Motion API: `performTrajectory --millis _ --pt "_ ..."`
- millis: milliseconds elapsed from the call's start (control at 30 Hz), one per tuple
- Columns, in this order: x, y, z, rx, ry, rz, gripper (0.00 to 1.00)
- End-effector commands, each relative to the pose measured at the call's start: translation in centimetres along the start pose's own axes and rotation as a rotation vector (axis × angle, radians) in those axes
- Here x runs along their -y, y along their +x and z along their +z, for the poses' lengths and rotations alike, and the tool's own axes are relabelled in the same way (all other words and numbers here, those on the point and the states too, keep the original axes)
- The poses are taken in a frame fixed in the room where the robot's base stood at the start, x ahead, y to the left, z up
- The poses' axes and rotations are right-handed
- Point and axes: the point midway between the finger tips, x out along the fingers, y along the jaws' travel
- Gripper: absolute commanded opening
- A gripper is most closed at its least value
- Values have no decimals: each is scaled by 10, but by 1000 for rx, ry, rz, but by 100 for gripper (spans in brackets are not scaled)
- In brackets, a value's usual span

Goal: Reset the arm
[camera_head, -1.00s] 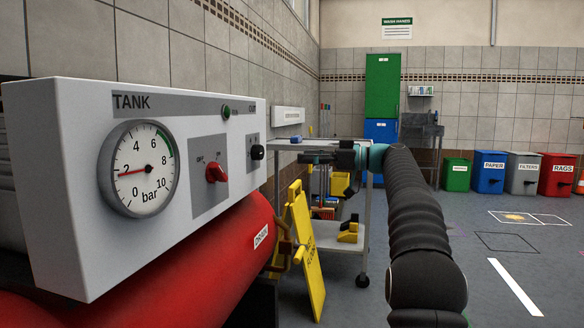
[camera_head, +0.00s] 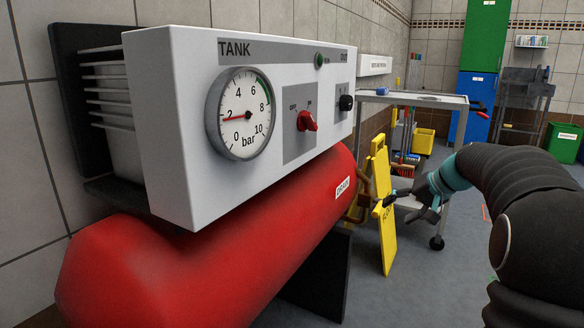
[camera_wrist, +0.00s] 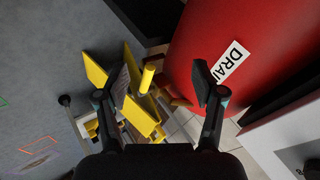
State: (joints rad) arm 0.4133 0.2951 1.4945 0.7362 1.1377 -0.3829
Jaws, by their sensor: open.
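My gripper (camera_head: 405,203) is at the right of the head view, in front of the yellow floor sign and the trolley. In the wrist view its two dark fingers (camera_wrist: 157,88) stand wide apart with nothing held between them. My black sleeved arm reaches in from the right edge of the head view. Through the open fingers the wrist view shows yellow parts, and the red tank's DRAIN label lies beside the right finger.
A red tank (camera_head: 120,265) with a white gauge panel (camera_head: 165,120) fills the left. The yellow sign (camera_head: 385,230) stands beside it, near a grey trolley (camera_head: 415,98). Green and blue cabinets (camera_head: 478,95) stand behind. Grey floor is open below the gripper.

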Motion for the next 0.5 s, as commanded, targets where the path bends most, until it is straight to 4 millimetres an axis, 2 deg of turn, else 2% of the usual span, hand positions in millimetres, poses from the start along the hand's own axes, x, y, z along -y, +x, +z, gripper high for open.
performTrajectory --millis 33,100,500 --pt "6 -7 23 21 16 51 69" --pt "6 -12 54 45 37 122 69" --pt "12 -60 215 97 -18 425 69"
